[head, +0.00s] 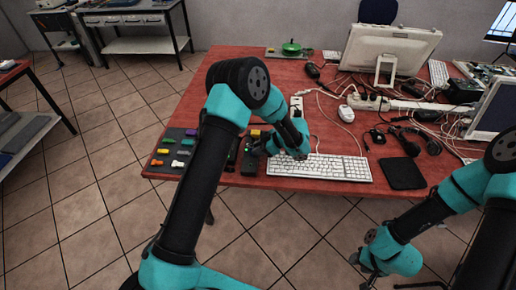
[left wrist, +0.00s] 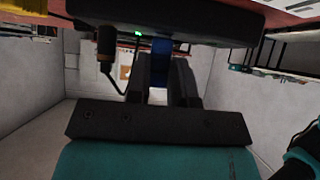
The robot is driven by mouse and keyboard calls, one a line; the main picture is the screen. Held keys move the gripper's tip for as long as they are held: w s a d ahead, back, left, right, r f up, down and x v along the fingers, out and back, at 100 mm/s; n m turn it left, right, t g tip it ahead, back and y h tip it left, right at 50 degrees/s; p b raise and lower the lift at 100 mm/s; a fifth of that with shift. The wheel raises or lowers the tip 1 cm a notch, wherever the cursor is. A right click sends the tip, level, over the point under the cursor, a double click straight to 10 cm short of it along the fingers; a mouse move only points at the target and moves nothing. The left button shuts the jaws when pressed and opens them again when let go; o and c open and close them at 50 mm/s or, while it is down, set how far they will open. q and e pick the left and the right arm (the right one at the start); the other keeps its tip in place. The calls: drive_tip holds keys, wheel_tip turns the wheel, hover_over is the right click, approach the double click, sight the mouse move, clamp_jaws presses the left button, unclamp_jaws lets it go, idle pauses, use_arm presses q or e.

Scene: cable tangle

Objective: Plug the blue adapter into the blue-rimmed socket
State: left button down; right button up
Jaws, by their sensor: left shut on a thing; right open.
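My left gripper (head: 264,146) is shut on the blue adapter. In the left wrist view the blue adapter (left wrist: 160,66) shows as a blue strip between the two dark fingers (left wrist: 161,75). Its far end meets or lies just under a dark slab-like body (left wrist: 190,20) with a small green light; I cannot tell whether it is inserted. In the head view the gripper is at the table's front edge, beside a dark box (head: 251,160). The blue-rimmed socket cannot be made out. My right gripper (head: 368,262) is open and empty, in front of the table.
A dark mat (head: 172,150) with several coloured pieces lies to the left. A white keyboard (head: 322,168) is just right of my left gripper. The red table's (head: 225,60) back left is mostly clear.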

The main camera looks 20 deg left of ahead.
use_arm(q)
drive_tip(key=shift+f, duration=0.15)
drive_tip(key=c, duration=0.9)
unclamp_jaws()
drive_tip(key=v, duration=1.7)
drive_tip(key=shift+d, duration=0.15)
